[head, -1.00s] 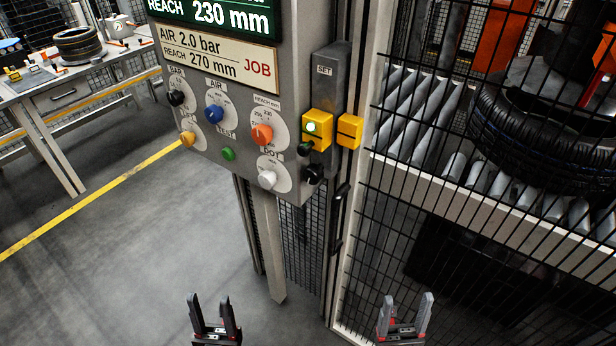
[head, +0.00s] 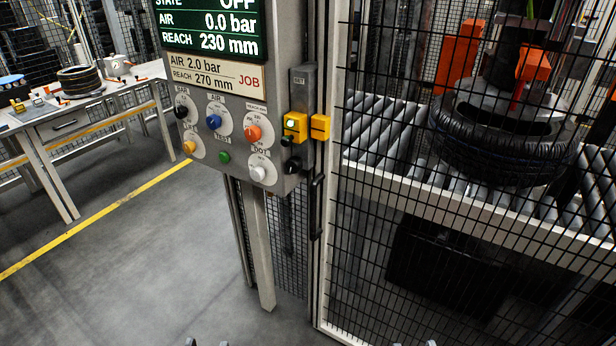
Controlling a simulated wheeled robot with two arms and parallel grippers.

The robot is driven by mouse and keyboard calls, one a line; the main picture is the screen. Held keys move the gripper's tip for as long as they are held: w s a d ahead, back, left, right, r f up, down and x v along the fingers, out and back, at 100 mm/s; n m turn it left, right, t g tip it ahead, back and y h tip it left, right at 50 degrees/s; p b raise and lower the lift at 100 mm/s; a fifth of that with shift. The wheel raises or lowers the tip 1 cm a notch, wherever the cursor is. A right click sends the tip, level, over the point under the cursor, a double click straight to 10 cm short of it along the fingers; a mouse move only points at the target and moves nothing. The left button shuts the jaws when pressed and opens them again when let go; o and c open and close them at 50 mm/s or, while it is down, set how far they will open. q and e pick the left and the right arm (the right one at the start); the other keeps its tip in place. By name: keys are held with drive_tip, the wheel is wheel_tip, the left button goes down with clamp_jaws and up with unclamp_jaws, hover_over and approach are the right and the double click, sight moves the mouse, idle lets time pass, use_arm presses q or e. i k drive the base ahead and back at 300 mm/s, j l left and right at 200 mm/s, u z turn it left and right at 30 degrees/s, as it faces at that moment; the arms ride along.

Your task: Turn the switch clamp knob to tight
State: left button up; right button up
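A black knob (head: 291,165) sticks out at the lower right of the grey control panel (head: 232,188). It sits below a yellow switch block (head: 295,126) with a lit green spot, under a SET label. I cannot read any tight mark, or which way the knob points. A smaller dark knob (head: 286,141) is just above it. Only the fingertips of my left gripper (head: 208,343) and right gripper (head: 414,344) show at the bottom edge. Both look open and empty, well below and apart from the panel.
The panel also has several coloured knobs, a green button (head: 224,157) and a screen (head: 212,28) reading AIR 0.0 bar, REACH 230 mm. A mesh fence (head: 400,215) stands right, with a tyre (head: 500,150) on rollers behind. A workbench (head: 75,122) is left; floor between is clear.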

sight(294, 164)
drive_tip(key=z, duration=2.3)
drive_tip(key=k+j+z, duration=0.1)
drive_tip(key=j, duration=0.35)
drive_tip(key=k+j, duration=0.25)
drive_tip(key=j, duration=0.2)
drive_tip(key=k+j+z, duration=0.15)
drive_tip(key=j, duration=0.35)
drive_tip(key=k+j+z, duration=0.1)
drive_tip(key=j, duration=0.35)
drive_tip(key=k+j+z, duration=0.1)
drive_tip(key=k+j, duration=0.45)
drive_tip(key=j, duration=0.25)
drive_tip(key=k+j, duration=0.2)
drive_tip(key=j, duration=0.25)
drive_tip(key=k+j, duration=0.25)
drive_tip(key=j, duration=0.15)
drive_tip(key=k+j, duration=0.2)
drive_tip(key=j, duration=0.25)
drive_tip(key=k+j, duration=0.2)
drive_tip(key=j, duration=0.2)
drive_tip(key=k+j, duration=0.2)
drive_tip(key=j, duration=0.25)
drive_tip(key=z, duration=0.05)
